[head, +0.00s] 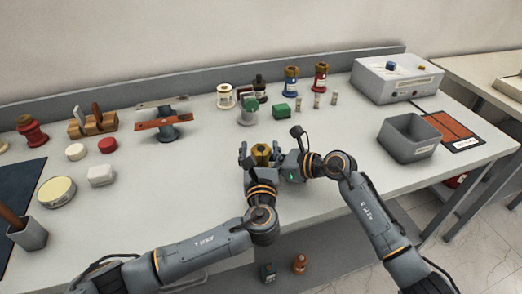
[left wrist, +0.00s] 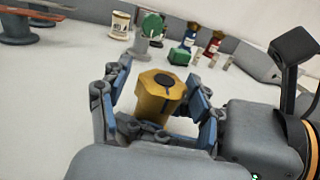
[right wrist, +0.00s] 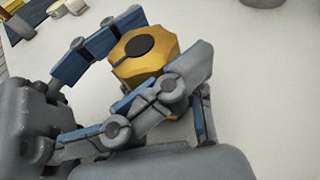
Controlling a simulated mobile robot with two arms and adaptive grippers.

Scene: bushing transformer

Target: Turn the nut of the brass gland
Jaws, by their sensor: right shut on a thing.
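The brass gland (head: 261,152) stands near the table's front edge, between my two grippers. Its hexagonal yellow top with a dark round centre shows in the left wrist view (left wrist: 158,92) and the right wrist view (right wrist: 146,52). My left gripper (left wrist: 155,98) is open, with its fingers on either side of the gland and a gap at the left. My right gripper (head: 283,162) comes in from the right and is shut on the gland. Fingers of both grippers overlap around the gland and hide its lower part; the exact contact is hard to see.
A grey open bin (head: 407,140) stands at the right, beside a grey instrument box (head: 396,78). A green block (head: 279,111) and several bushings stand behind the gland. A red-armed stand (head: 168,125) and white and red blocks are at the left. The table between is clear.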

